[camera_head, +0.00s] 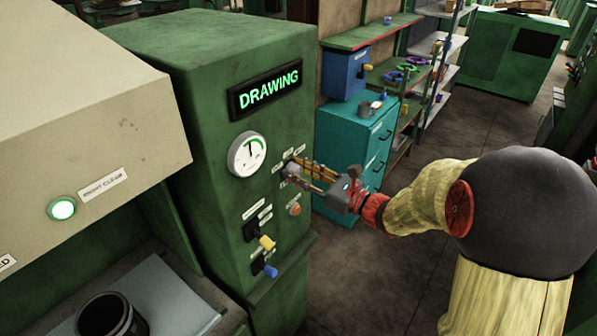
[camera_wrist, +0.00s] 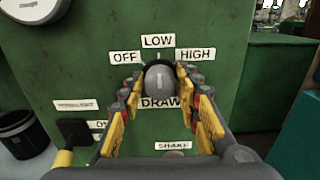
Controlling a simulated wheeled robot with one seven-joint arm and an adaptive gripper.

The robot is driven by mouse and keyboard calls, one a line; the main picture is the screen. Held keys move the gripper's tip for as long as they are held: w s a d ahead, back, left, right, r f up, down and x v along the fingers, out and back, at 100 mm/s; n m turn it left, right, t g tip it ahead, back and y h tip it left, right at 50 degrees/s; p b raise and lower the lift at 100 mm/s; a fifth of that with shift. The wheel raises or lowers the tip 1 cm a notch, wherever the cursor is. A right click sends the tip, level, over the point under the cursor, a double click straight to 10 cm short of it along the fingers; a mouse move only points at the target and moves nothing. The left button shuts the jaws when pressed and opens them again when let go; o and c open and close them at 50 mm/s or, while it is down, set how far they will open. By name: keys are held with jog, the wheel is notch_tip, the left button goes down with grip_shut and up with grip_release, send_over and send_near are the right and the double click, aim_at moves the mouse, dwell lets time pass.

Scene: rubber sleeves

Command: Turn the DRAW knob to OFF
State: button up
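The DRAW knob (camera_wrist: 159,82) is a grey knob on a black round base on the green machine panel. OFF (camera_wrist: 125,57), LOW (camera_wrist: 157,41) and HIGH (camera_wrist: 196,54) labels surround it, with a DRAW label (camera_wrist: 160,103) below. Its light mark points up toward LOW. My gripper (camera_wrist: 160,74) has its fingertips on the left and right sides of the knob. The fingers are apart, with narrow gaps seeming to show beside the knob; contact is not clear.
The green machine has a lit DRAWING display (camera_head: 265,90) and a gauge (camera_head: 248,155) above left. A red button (camera_head: 295,210) and yellow (camera_head: 267,243) and blue (camera_head: 270,271) levers sit below. A teal cabinet (camera_head: 350,135) stands close behind my gripper. Open floor lies to the right.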

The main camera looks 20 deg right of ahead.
jog(key=c, duration=0.6)
jog(key=shift+c, duration=0.2)
jog(key=shift+n+b, duration=0.3)
jog(key=shift+b, duration=0.15)
jog(key=n+b, duration=0.1)
jog(key=b, duration=0.1)
jog(key=n+b, duration=0.4)
jog(key=b, duration=0.1)
jog(key=shift+a+f, duration=0.1)
jog(key=shift+f, duration=0.2)
jog(key=n+b, duration=0.3)
jog(key=b, duration=0.2)
jog(key=shift+s+r, duration=0.1)
jog(key=shift+r, duration=0.05)
jog(key=shift+n, duration=0.3)
jog(key=shift+r, duration=0.1)
jog(key=o, duration=1)
jog(key=shift+o, duration=0.7)
